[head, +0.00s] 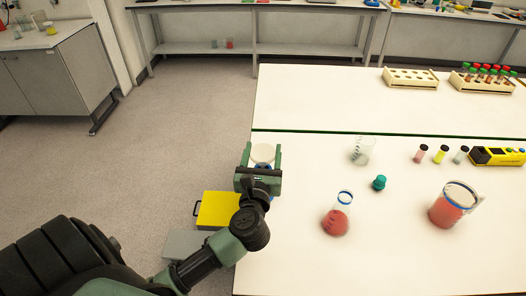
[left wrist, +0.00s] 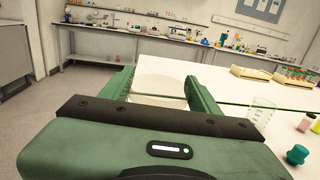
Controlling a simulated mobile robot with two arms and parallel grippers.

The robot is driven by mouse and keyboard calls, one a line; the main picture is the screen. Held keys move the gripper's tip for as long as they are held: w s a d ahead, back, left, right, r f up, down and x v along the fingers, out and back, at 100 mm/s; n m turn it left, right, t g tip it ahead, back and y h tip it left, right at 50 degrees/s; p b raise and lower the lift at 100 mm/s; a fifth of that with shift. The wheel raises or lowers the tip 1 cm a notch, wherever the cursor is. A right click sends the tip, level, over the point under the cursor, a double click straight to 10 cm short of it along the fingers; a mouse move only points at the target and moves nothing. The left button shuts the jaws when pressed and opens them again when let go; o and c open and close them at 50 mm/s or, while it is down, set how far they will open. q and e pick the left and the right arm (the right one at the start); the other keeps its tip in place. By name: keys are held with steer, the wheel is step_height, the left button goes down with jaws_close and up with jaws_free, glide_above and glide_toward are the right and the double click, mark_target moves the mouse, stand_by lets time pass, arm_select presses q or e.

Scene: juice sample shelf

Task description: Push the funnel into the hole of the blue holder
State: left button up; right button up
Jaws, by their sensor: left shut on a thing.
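A white round funnel (head: 263,153) is between the fingers of my left gripper (head: 259,160) at the left edge of the white table. In the left wrist view the pale round funnel (left wrist: 158,86) fills the gap between the green fingers (left wrist: 158,95), and the gripper is shut on it. A bit of blue shows just below the funnel in the head view, probably the blue holder (head: 263,167); the gripper hides most of it. I cannot tell whether the funnel sits in the hole or above it. My right gripper is not in view.
To the right stand a clear beaker (head: 362,151), a teal cap (head: 379,182), a red-filled flask (head: 336,221), a large red-filled beaker (head: 452,205), several small vials and a yellow device (head: 497,156). A yellow box (head: 217,210) is left of the table.

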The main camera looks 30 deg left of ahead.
arm_select(q)
steer(key=shift+f+b, duration=0.65)
steer(key=shift+f, duration=0.3)
stand_by(0.3)
steer(key=o, duration=1.5)
steer(key=shift+o, duration=0.2)
steer(key=shift+s, duration=0.1)
steer(key=shift+s+d+f, duration=0.15)
steer(key=shift+s+d, duration=0.05)
steer(key=shift+s, duration=0.1)
steer(key=b+v, duration=0.2)
steer(key=v, duration=0.5)
steer(key=shift+b, duration=0.3)
steer(key=shift+r, duration=0.2)
